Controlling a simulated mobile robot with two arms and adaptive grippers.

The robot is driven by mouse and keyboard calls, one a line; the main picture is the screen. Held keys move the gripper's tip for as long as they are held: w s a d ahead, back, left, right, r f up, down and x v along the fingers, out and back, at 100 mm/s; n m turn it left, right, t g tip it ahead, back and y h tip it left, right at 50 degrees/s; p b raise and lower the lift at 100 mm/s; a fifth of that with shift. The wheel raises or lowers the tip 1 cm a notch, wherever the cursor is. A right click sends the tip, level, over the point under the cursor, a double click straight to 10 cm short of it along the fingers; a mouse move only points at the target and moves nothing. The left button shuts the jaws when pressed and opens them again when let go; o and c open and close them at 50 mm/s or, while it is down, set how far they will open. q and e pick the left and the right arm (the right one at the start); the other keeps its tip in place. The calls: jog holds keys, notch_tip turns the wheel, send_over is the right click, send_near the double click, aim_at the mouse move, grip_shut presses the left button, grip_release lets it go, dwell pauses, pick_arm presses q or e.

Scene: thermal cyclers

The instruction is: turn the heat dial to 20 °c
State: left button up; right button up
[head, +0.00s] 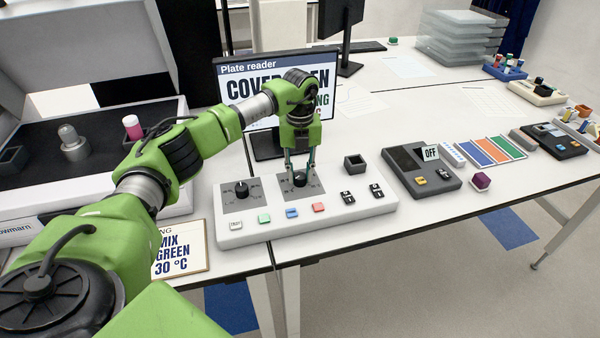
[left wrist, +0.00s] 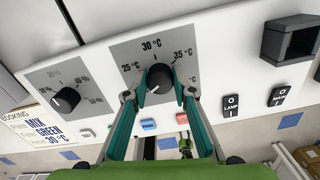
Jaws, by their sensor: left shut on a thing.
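The heat dial (left wrist: 160,80) is a black knob on a grey scale plate marked 25, 30 and 35 °C in the left wrist view. The fingers hide the lower parts of the scale, and no 20 °C mark can be seen.
The white control panel (head: 333,212) also has a second black dial (head: 242,189) marked in percent, coloured buttons and black switches (head: 376,190). A monitor (head: 240,90) stands behind. A booking card (head: 182,250) reading 30 °C leans at the left. A grey device (head: 421,170) stands to the right.

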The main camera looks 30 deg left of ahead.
aim_at(300, 174)
pick_arm(q)
jog(key=o, duration=1.1)
jog(key=shift+r, duration=0.1)
notch_tip(300, 174, up, 12)
